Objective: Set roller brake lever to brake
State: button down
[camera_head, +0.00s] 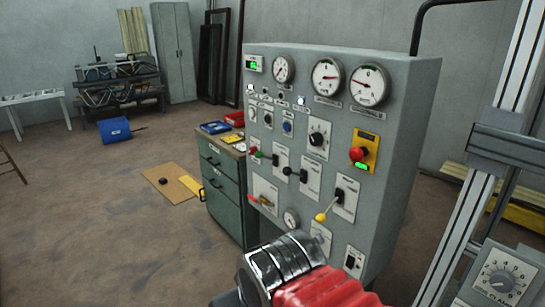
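The grey control panel (384,135) stands ahead and carries several levers. One lever has a yellow knob (321,217) on a pale rod, slanting down and left from a dark slot plate (347,194). A red handle (254,199) sits lower left. The labels are too small to read, so I cannot tell which is the roller brake lever. My ribbed metal and red arm part shows at the bottom, below the panel's levers; no gripper fingertips show.
A green drawer cabinet (222,188) stands against the panel's left side. A metal upright (493,150) and a dial box (505,278) stand at the right. A blue box (115,130) and a cardboard sheet (169,182) lie on the floor; the left floor is mostly open.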

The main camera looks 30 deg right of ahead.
aim_at(287, 170)
jog(key=z, duration=0.05)
jog(key=i, duration=1.35)
jog(key=z, duration=0.35)
